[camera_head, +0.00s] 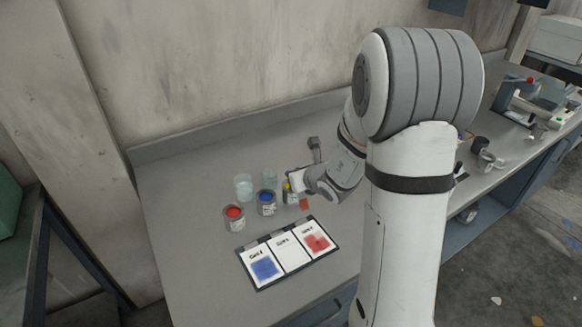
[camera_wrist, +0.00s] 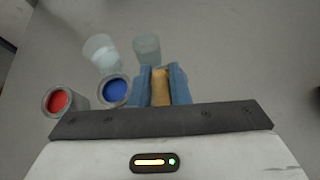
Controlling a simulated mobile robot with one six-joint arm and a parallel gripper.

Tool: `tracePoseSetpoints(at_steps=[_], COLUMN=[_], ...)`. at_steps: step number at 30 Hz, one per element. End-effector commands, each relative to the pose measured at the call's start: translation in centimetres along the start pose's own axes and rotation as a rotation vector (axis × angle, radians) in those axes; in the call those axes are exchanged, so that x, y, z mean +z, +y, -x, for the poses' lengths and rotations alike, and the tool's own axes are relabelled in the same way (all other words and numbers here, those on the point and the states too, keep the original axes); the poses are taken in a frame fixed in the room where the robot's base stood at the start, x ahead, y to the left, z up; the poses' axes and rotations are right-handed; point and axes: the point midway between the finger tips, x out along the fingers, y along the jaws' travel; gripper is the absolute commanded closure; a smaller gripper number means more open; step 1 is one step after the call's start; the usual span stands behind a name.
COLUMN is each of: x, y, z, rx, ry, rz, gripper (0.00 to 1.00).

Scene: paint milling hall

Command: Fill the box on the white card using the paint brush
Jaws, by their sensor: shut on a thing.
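My gripper (camera_wrist: 160,85) is shut on the paint brush, whose tan handle (camera_wrist: 160,90) shows between the blue finger pads. In the head view my gripper (camera_head: 293,186) is over the counter behind the card board; the brush's bristles cannot be made out. A dark-edged board (camera_head: 257,287) carries three white cards. The left card has a blue-filled patch (camera_head: 264,267), the middle card (camera_head: 290,253) is blank below its heading, and the right card has an uneven red patch (camera_head: 316,243). A red paint can (camera_head: 234,216) and a blue paint can (camera_head: 266,203) stand open; a yellow-topped can (camera_head: 287,186) is partly hidden.
Two clear glasses, left (camera_head: 243,186) and right (camera_head: 269,178), stand behind the cans. A grey fixture (camera_head: 314,147) is near the wall. Mugs (camera_head: 486,161) stand farther right. The counter (camera_head: 185,235) left of the board is clear.

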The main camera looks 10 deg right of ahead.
Motion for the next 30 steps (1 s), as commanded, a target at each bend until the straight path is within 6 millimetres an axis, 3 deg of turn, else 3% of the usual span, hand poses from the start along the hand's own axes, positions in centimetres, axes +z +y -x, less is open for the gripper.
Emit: tracePoseSetpoints(at_steps=[17,30], x=[0.6,1.3], y=[0.6,2.2], z=[0.3,4.5], rx=[0.045,0.335], ry=[-0.001,0.006], rz=[0.029,0.201], gripper=[1.0,1.0])
